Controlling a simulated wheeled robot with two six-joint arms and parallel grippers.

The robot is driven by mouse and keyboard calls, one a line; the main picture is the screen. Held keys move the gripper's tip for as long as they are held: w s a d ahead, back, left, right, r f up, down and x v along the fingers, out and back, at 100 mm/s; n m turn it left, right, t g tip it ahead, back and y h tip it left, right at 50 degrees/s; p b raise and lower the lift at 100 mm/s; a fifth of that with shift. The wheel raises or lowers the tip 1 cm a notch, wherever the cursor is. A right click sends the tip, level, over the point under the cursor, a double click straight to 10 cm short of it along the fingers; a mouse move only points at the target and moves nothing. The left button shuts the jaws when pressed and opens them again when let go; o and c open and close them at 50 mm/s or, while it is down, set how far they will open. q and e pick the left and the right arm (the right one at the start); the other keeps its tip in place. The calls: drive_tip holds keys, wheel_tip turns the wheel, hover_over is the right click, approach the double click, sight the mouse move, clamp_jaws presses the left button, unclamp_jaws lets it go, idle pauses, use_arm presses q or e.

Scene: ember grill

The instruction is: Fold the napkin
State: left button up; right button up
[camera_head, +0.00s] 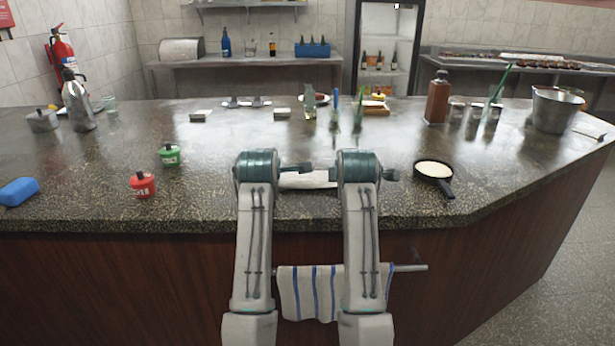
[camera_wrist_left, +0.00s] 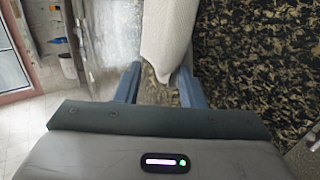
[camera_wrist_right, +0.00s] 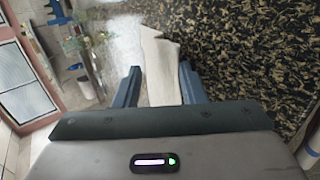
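The napkin (camera_head: 308,180) is a white cloth strip on the counter, partly hidden between and behind my two arms in the head view. In the left wrist view one end of the napkin (camera_wrist_left: 167,38) lies between and just beyond the fingertips of my left gripper (camera_wrist_left: 158,80), which stand apart. In the right wrist view the napkin (camera_wrist_right: 160,65) reaches between the fingers of my right gripper (camera_wrist_right: 158,80), which are also spread, with gaps beside the cloth. Whether either gripper touches the cloth cannot be told.
A small black pan (camera_head: 434,170) stands right of my arms. Bottles (camera_head: 335,105) stand behind. A striped towel (camera_head: 310,292) hangs on the front rail.

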drive_tip(key=shift+r, duration=0.1)
use_arm(q)
drive_tip(key=shift+s+r, duration=0.1)
drive_tip(key=shift+r, duration=0.25)
use_arm(e)
drive_tip(key=shift+s+r, duration=0.1)
drive_tip(key=shift+r, duration=0.2)
use_arm(q)
drive_tip(key=s+r, duration=0.4)
drive_tip(key=r, duration=0.4)
use_arm(e)
drive_tip(key=s+r, duration=0.4)
drive_tip(key=r, duration=0.4)
use_arm(q)
drive_tip(key=shift+w, duration=0.1)
use_arm(e)
drive_tip(key=shift+w, duration=0.1)
